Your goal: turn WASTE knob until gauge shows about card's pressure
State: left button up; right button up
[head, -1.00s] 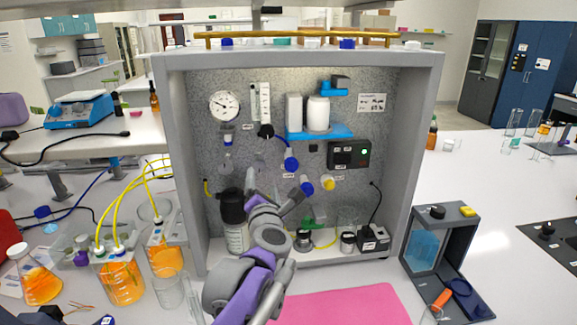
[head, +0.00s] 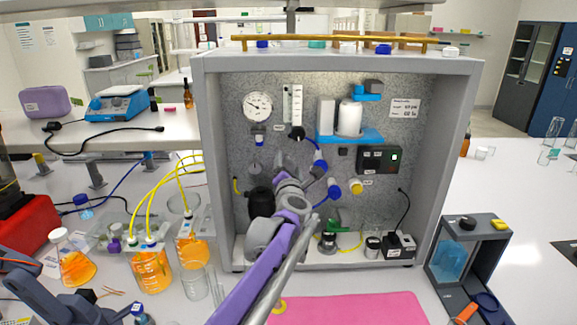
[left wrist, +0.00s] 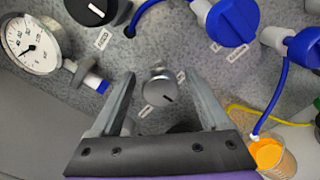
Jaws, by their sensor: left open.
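A small silver knob (left wrist: 161,90) with a dark line on its face sits between the fingers of my left gripper (left wrist: 157,80) in the left wrist view; I cannot tell whether the fingers touch it. Its nearby labels are too small to read. The left gripper (head: 292,168) is open before the panel in the head view, partly hiding fittings. The round white gauge (head: 257,106) is at the panel's upper left and also shows in the left wrist view (left wrist: 32,46); its exact reading is unclear. The white card (head: 405,108) is at upper right, its text too small to read.
A black knob (head: 297,133) and blue valves (head: 320,166) are close to the gripper. The rig's grey side walls (head: 216,170) bound the panel. A pink mat (head: 350,310) lies in front, and orange-filled beakers (head: 150,272) stand at left.

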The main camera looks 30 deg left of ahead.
pick_arm(q)
grip_shut()
jog(key=shift+m, duration=0.3)
pick_arm(e)
jog(key=shift+s+f, duration=0.1)
jog(key=shift+f, duration=0.15)
pick_arm(q)
jog(key=m, duration=0.1)
jog(key=m+b, duration=0.1)
jog(key=shift+f+m, duration=0.2)
jog(key=shift+m, duration=0.1)
jog(key=m+b, duration=0.1)
jog(key=m, duration=0.1)
jog(key=shift+m+b, duration=0.35)
jog(key=shift+m, duration=0.05)
jog(key=m+b, duration=0.1)
jog(key=m, duration=0.2)
jog(key=shift+m+b, duration=0.75)
jog(key=shift+m, duration=1.05)
pick_arm(e)
notch_tip(320, 180, down, 6)
jog(key=s, duration=0.2)
jog(key=shift+f+g, duration=0.25)
jog(key=shift+g, duration=0.05)
pick_arm(q)
jog(key=shift+r, duration=0.1)
